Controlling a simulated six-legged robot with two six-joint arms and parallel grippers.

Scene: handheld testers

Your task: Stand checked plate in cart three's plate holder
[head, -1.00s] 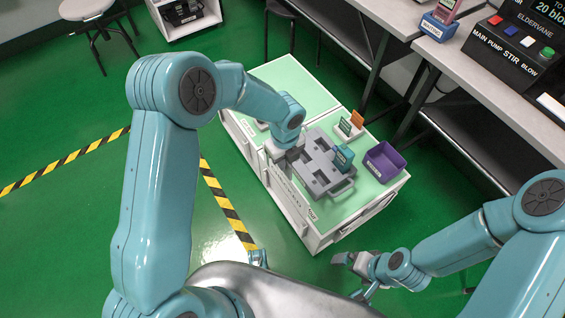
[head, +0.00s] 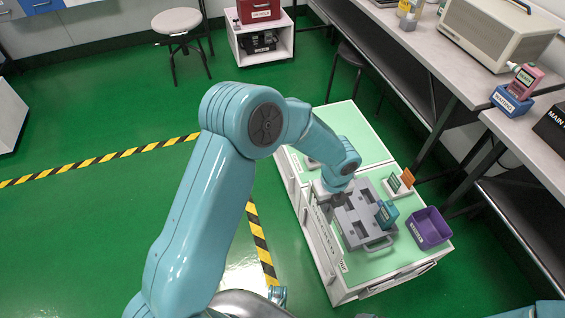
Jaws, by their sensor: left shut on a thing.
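My left gripper (head: 336,197) points down at the left edge of a grey tray with dark wells (head: 362,222) on the green-topped cart. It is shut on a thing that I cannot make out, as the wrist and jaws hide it. A teal tester (head: 386,212) stands at the tray's right side. A small white holder (head: 394,192) behind the tray carries a dark teal plate (head: 394,183) and an orange plate (head: 407,176). I cannot tell which plate is the checked one. My right gripper is out of view.
A purple open bin (head: 431,229) stands on the cart's right end. The tray's handle (head: 378,244) faces the front edge. A bench (head: 420,50) with a box-shaped instrument (head: 500,32) runs along the right. A stool (head: 178,22) stands far back; green floor at left is clear.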

